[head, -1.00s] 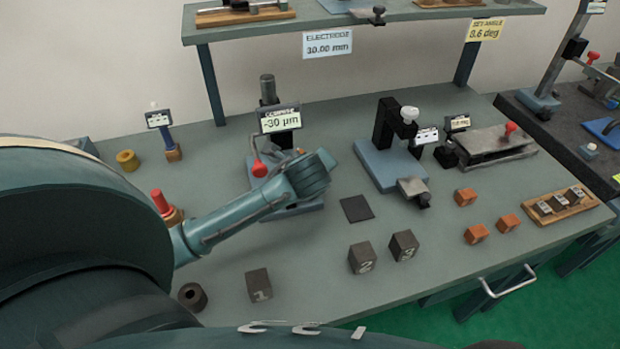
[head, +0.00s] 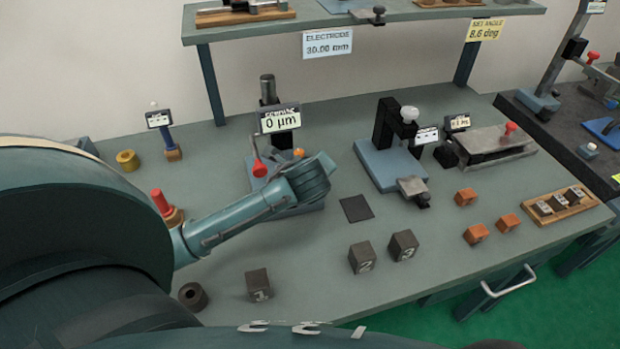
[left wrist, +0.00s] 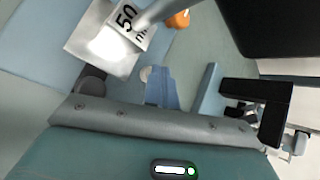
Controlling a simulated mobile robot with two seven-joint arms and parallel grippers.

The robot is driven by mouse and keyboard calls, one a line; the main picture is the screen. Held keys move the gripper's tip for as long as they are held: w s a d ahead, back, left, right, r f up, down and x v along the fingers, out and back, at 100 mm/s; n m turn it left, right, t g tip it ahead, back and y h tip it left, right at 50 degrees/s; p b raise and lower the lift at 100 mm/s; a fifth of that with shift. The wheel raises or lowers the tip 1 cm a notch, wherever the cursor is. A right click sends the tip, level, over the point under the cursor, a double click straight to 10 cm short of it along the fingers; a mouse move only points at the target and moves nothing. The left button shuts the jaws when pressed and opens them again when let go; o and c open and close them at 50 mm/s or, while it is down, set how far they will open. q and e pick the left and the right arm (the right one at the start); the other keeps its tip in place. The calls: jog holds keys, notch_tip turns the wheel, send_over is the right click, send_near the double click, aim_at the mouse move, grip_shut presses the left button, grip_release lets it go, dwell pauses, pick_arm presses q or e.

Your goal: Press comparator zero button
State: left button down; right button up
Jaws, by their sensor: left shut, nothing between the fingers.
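The comparator (head: 268,90) stands at the middle back of the bench. Its display (head: 280,118) reads 0 µm, and a red ball lever (head: 259,168) hangs at its left. An orange button (head: 299,153) shows just below the display; an orange part (left wrist: 178,20) also shows in the left wrist view. My left arm reaches in from the left and ends in front of the comparator base, hiding part of it. In the left wrist view my left gripper (left wrist: 160,88) is shut and empty. Beyond it is a pale block marked 50 (left wrist: 125,20). Whether it touches the button is hidden.
A blue-based fixture (head: 390,165) stands right of the comparator. Dark blocks numbered 1 (head: 258,285), 2 (head: 362,257) and 3 (head: 403,246) lie in front. A red-topped post (head: 161,202) is close beside my left arm. A shelf (head: 370,17) spans the back.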

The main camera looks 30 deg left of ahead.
pick_arm(q)
jog(key=shift+r, duration=0.9)
jog(key=shift+r, duration=2.55)
